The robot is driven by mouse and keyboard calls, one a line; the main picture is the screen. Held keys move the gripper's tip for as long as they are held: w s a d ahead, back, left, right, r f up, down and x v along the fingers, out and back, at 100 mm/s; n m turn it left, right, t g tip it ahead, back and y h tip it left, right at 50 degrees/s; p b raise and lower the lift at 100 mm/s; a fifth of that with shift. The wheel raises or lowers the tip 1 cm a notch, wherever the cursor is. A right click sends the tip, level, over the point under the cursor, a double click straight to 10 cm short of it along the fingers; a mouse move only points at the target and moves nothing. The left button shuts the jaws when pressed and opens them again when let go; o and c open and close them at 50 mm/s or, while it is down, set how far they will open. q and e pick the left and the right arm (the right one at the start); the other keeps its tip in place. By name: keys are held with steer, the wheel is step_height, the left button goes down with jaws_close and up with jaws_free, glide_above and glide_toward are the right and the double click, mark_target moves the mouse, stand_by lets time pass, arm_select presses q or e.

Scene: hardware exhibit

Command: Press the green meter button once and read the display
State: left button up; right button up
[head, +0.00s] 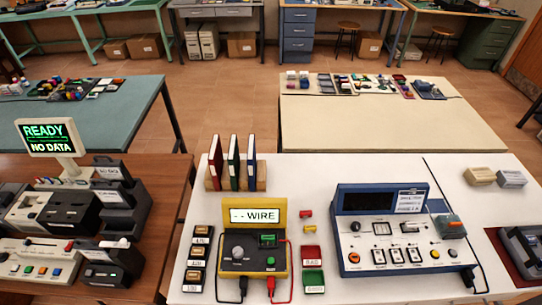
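A yellow meter (237,287) stands on the white table, with a dark front panel. Neither of my grippers is in the head view, and nothing touches the button.
A blue instrument (343,222) with a dark screen stands right of the meter. Small red and green trays (312,281) lie between them. Upright binders (233,163) stand behind the meter. A monitor (47,137) on the brown table reads "READY" and "NO DATA". The white table's back right is mostly clear.

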jaws_close()
stand_by(1.2)
